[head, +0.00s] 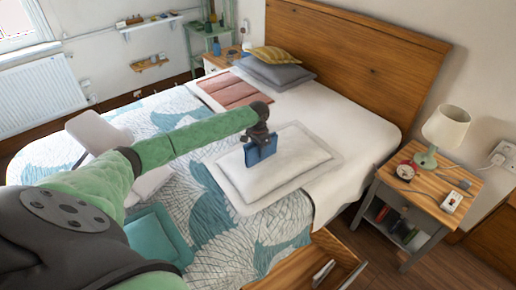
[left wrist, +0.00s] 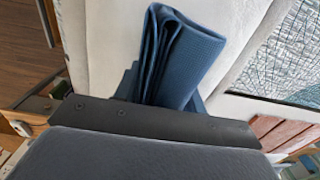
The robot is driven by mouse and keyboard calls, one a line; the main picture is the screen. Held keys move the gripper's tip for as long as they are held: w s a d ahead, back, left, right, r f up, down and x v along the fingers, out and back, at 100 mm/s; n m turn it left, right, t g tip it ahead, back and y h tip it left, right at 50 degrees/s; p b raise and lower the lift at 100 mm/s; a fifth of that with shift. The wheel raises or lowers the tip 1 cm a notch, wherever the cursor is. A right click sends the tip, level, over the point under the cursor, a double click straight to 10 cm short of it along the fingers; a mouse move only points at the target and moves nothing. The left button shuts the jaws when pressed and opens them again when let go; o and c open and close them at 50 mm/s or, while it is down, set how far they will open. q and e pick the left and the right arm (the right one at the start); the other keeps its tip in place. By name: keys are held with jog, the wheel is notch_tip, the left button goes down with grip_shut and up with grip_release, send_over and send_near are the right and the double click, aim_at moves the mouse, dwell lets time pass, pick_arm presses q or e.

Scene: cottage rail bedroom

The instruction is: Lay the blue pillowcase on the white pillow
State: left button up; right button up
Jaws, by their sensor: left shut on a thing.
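The blue pillowcase (head: 262,151) is a folded dark blue cloth gripped in my left gripper (head: 260,138). It hangs over the white pillow (head: 283,170), which lies flat on the bed. In the left wrist view the pillowcase (left wrist: 182,58) shows as a bunched fold standing out from the jaws of my left gripper (left wrist: 165,105), with the white pillow (left wrist: 100,45) behind it. I cannot tell whether the cloth's lower edge touches the pillow. The fingertips are partly hidden by the cloth. My right gripper is not in view.
Grey and yellow pillows (head: 275,70) lie by the wooden headboard (head: 365,50). A folded pink cloth (head: 228,89) and a teal cushion (head: 158,238) lie on the bed. A nightstand (head: 422,192) with a lamp (head: 446,128) stands at right; an open drawer (head: 300,265) is below the bed edge.

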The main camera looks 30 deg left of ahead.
pick_arm(q)
jog(key=o, duration=1.1)
jog(key=shift+c, duration=0.2)
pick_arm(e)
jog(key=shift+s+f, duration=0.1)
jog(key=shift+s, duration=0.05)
pick_arm(q)
jog(key=shift+r+b, duration=0.3)
jog(key=shift+r, duration=0.35)
notch_tip(320, 180, up, 11)
jog(key=b, duration=0.3)
jog(key=shift+r, duration=0.45)
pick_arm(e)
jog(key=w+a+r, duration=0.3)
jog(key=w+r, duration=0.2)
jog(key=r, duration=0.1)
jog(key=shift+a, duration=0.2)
